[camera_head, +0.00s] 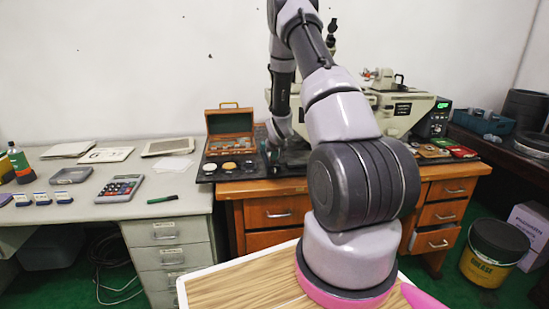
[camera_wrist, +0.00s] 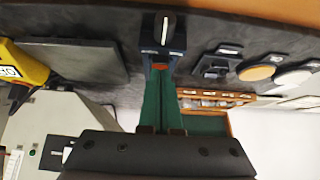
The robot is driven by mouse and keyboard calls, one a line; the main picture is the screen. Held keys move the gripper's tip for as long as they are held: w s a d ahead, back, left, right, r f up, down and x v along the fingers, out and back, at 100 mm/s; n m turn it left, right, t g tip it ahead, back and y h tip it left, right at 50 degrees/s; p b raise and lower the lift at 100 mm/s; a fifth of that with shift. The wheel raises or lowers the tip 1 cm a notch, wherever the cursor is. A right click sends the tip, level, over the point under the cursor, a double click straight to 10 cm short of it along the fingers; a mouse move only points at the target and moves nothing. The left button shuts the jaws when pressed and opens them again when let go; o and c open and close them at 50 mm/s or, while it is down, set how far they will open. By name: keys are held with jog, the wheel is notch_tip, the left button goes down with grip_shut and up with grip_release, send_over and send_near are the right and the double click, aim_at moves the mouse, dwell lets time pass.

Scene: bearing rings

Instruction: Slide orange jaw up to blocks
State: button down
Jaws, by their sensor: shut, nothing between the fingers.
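In the wrist view my gripper (camera_wrist: 161,78) shows two green fingers side by side, shut with nothing between them. Their tips are close to a small orange piece (camera_wrist: 160,67), likely the orange jaw, at the near end of a dark blue fixture (camera_wrist: 164,40). I cannot tell whether the tips touch it. A dark knob or handle with a white line (camera_wrist: 165,28) stands on the fixture. I cannot make out the blocks. In the head view my arm hides most of the gripper and the fixture.
The fixture lies on a dark mat (camera_wrist: 110,92). A grey plate (camera_wrist: 75,60) and a yellow object (camera_wrist: 22,68) are to its left; a small dark holder (camera_wrist: 215,66) and a tan disc (camera_wrist: 257,73) are to its right. An open wooden case (camera_head: 230,122) stands behind.

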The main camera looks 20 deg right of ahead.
jog(key=shift+w, duration=0.1)
dwell(0.3)
jog(key=shift+w+d, duration=0.2)
jog(key=shift+w, duration=0.45)
jog(key=shift+w+d, duration=0.2)
jog(key=shift+w, duration=0.6)
jog(key=shift+w+d, duration=0.2)
jog(key=shift+w, duration=0.2)
jog(key=shift+s+a, duration=0.15)
jog(key=shift+s, duration=0.4)
jog(key=shift+s+a, duration=0.15)
jog(key=shift+s, duration=0.35)
jog(key=shift+s+a+r, duration=0.1)
jog(key=shift+s+r, duration=0.15)
jog(key=shift+r, duration=0.75)
jog(key=shift+s+a+r, duration=0.1)
jog(key=shift+s+r, duration=0.1)
jog(key=shift+r, duration=0.8)
